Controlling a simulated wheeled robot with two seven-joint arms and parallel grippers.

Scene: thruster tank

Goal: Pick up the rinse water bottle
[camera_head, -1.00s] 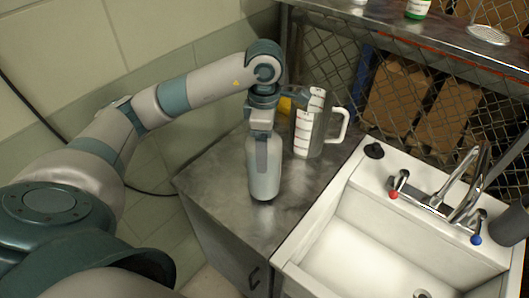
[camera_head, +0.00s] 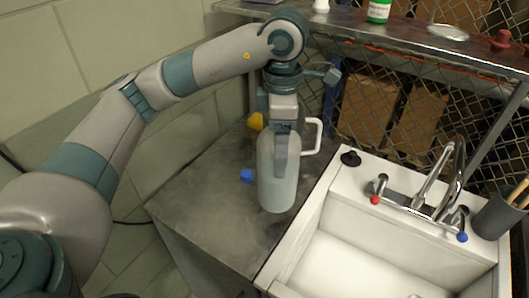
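The rinse water bottle (camera_head: 277,190) is a pale, translucent bottle held upright over the grey metal counter. My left gripper (camera_head: 281,155) comes down on it from above. One finger lies along the bottle's front, and the far finger is hidden behind it. The gripper looks shut on the bottle, which seems raised off the counter, though the gap below it is hard to judge. My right gripper is out of view.
A small blue object (camera_head: 246,175) and a yellow one (camera_head: 255,121) are to the left. The white sink (camera_head: 325,215) is at right. A metal shelf (camera_head: 400,30) runs above the back. The counter's left front is clear.

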